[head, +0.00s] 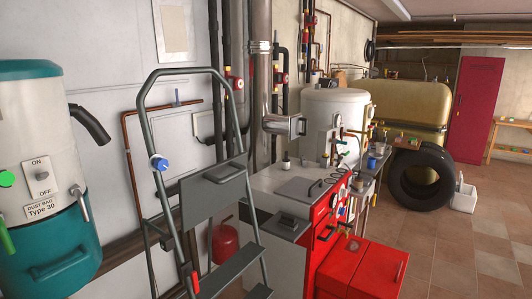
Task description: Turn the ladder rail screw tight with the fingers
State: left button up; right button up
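A grey metal ladder (176,215) stands in the foreground, left of the middle of the head view, in front of the white wall. A blue round-headed screw (159,163) with a pale collar sits on its left rail, about halfway up the visible part. I cannot tell from here how far it is screwed in. A small red part (195,282) shows lower on the ladder near the bottom edge. Neither of my grippers is in view, and nothing is seen touching the screw.
A white and teal dust collector (40,150) with a dark hose stub stands close at the left. Copper pipe (128,150) runs behind the ladder. The red and grey boiler (325,235) stands right of it. Open tiled floor (460,255) lies at the right.

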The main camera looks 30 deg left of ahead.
aim_at(161, 164)
jog(key=i+l, duration=0.15)
jog(key=i, duration=0.35)
jog(key=i+l+u, duration=0.15)
jog(key=i, duration=0.3)
jog(key=i+l, duration=0.15)
jog(key=i, duration=0.35)
jog(key=i+u, duration=0.15)
jog(key=u, duration=0.25)
jog(key=i+l+u, duration=0.1)
jog(key=u, duration=0.3)
jog(key=i+l+u, duration=0.15)
jog(key=u, duration=0.25)
jog(key=i+l+u, duration=0.2)
jog(key=u, duration=0.2)
jog(key=i+l+u, duration=0.15)
jog(key=u, duration=0.25)
